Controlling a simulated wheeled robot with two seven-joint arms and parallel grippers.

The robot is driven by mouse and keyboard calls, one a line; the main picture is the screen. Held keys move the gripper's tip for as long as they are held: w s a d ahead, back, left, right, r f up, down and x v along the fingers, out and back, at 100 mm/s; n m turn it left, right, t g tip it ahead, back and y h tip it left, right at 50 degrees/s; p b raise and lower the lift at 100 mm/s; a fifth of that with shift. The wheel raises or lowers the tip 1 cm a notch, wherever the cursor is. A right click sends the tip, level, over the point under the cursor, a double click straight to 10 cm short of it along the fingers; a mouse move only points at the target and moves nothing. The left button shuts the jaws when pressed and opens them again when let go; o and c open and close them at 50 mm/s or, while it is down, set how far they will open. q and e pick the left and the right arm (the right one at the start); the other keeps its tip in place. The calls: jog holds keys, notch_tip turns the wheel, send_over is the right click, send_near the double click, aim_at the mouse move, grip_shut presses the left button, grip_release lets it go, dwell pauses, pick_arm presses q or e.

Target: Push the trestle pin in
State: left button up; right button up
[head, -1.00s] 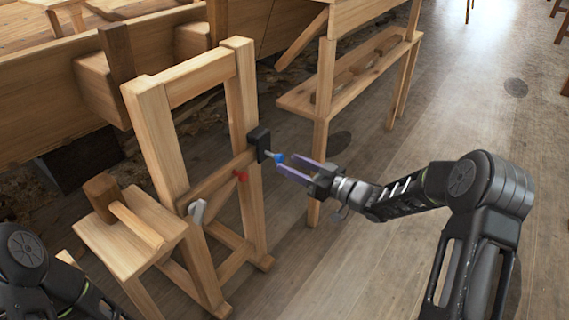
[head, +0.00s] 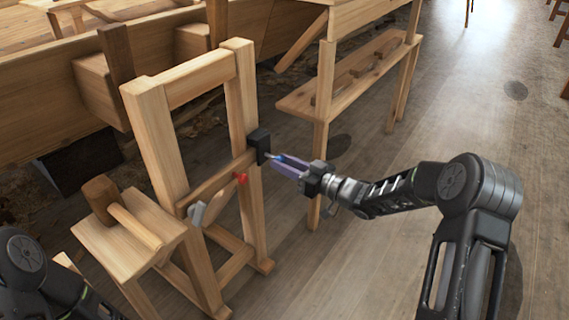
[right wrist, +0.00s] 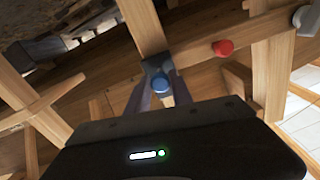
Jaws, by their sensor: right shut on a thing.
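The trestle (head: 242,120) is a wooden frame with two posts and a crossbar. A black block (head: 259,145) sits on its right post. The trestle pin, with a blue knob (right wrist: 160,84) and a grey shaft, sticks out of this block. My right gripper (head: 279,161) is shut on the blue knob, its purple fingers on either side of it. In the head view the fingers hide most of the knob. My left arm shows at the lower left, but its gripper is out of view.
A red knob (head: 241,178) and a grey handle (head: 197,213) are on the trestle's crossbar. A mallet (head: 103,198) lies on a small wooden stool (head: 113,247). A wooden shelf bench (head: 318,105) stands behind my right gripper. The floor at the right is open.

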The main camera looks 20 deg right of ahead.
grip_shut()
dwell(0.7)
jog(key=shift+x, duration=1.5)
jog(key=o, duration=0.9)
grip_release()
jog(key=shift+c, duration=0.2)
jog(key=p+v, duration=0.1)
jog(key=v, duration=0.7)
